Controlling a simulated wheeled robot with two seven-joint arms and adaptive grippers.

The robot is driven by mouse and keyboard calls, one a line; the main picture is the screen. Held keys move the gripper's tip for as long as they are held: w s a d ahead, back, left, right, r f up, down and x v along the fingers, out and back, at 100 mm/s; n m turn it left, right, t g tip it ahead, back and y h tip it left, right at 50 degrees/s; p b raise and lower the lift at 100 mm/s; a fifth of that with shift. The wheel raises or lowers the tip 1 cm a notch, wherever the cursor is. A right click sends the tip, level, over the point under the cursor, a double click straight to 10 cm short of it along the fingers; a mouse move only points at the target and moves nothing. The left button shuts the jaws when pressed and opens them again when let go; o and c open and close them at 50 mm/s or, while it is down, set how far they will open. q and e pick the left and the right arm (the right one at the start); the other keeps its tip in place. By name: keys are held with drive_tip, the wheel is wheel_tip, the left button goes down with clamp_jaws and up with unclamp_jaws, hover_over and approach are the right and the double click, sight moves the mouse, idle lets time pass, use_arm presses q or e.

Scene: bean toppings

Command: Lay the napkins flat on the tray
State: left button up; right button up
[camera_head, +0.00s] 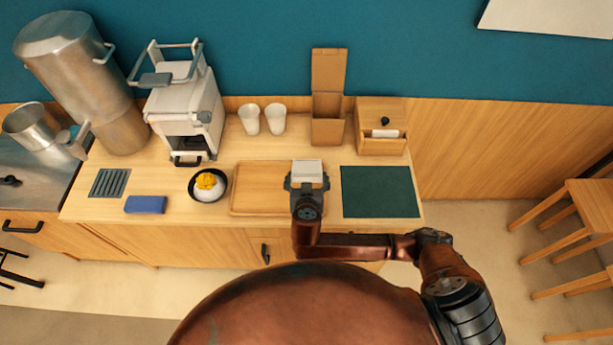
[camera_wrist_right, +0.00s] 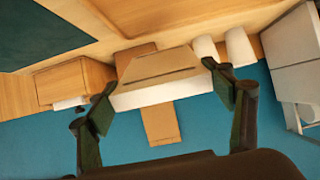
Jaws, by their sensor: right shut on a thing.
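The wooden tray (camera_head: 244,190) lies on the counter. My right gripper (camera_head: 307,184) is over the right part of the tray. It is shut on a pale stack of napkins (camera_head: 306,167), which sticks out beyond the fingertips towards the wall. In the right wrist view the napkins (camera_wrist_right: 155,94) sit between the two fingers (camera_wrist_right: 165,95), with one white face and one tan-looking face. I cannot tell whether the napkins touch the tray. My left gripper is not in view.
A bowl with yellow topping (camera_head: 209,185) stands left of the tray, and a dark green mat (camera_head: 380,192) lies right. Behind are two white cups (camera_head: 249,119), an open cardboard box (camera_head: 327,130) and a wooden box (camera_head: 381,146). A blue cloth (camera_head: 146,204) lies far left.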

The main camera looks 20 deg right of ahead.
drive_tip(key=shift+f+b, duration=1.45)
drive_tip(key=shift+f, duration=1.1)
drive_tip(key=o, duration=0.8)
drive_tip(key=shift+o, duration=0.8)
drive_tip(key=s+a+r+p, duration=0.1)
drive_tip(key=s+r+p, duration=0.5)
drive_tip(key=p, duration=0.1)
drive_tip(key=shift+a+r, duration=0.25)
drive_tip(key=shift+a, duration=0.1)
